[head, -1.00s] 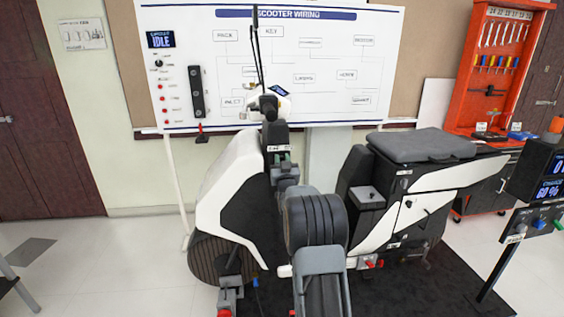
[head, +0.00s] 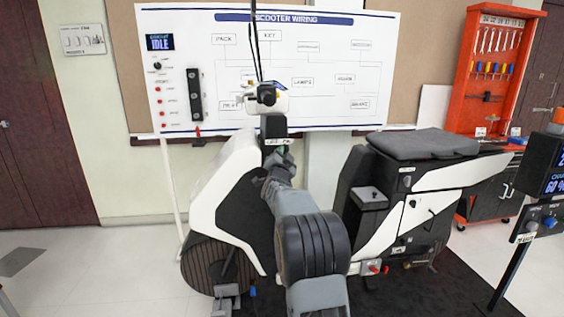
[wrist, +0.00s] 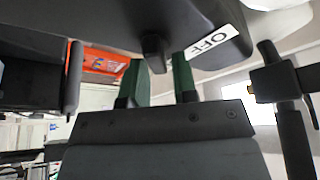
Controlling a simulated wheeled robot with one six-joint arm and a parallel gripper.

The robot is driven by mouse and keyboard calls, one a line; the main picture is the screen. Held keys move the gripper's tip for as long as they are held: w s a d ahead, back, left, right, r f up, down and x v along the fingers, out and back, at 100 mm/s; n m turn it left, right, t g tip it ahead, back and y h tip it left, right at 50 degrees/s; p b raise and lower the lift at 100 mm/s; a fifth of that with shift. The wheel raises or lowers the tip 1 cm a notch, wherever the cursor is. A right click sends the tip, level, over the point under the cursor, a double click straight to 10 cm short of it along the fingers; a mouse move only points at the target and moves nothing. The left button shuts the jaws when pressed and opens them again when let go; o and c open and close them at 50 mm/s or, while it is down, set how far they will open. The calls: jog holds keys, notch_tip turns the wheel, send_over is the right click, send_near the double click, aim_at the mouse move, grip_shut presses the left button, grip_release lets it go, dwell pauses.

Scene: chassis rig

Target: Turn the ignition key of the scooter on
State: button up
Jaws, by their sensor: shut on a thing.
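The white and black scooter (head: 237,160) stands on a dark mat, its front wheel at the left. In the wrist view its dark ignition key (wrist: 153,52) sticks out of the black panel beside a white OFF label (wrist: 208,40). My gripper (wrist: 161,74) has its green fingers on both sides of the key, shut on it. In the head view my arm reaches up to the panel below the handlebar, and the arm hides the key. I cannot tell exactly how far the key is turned.
A wiring board (head: 330,60) with an IDLE display stands behind the scooter. The scooter seat (head: 420,144) is right of my arm. An orange tool cabinet (head: 497,60) and a display stand (head: 535,190) are farther right. Open floor lies at left.

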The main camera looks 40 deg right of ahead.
jog(key=shift+m+g, duration=0.9)
jog(key=shift+m, duration=1.1)
jog(key=shift+f+h, duration=0.1)
jog(key=shift+h, duration=0.2)
jog(key=o, duration=0.7)
jog(key=shift+d, duration=0.1)
jog(key=b+v, duration=0.1)
jog(key=v, duration=1.3)
jog(key=shift+r, duration=0.2)
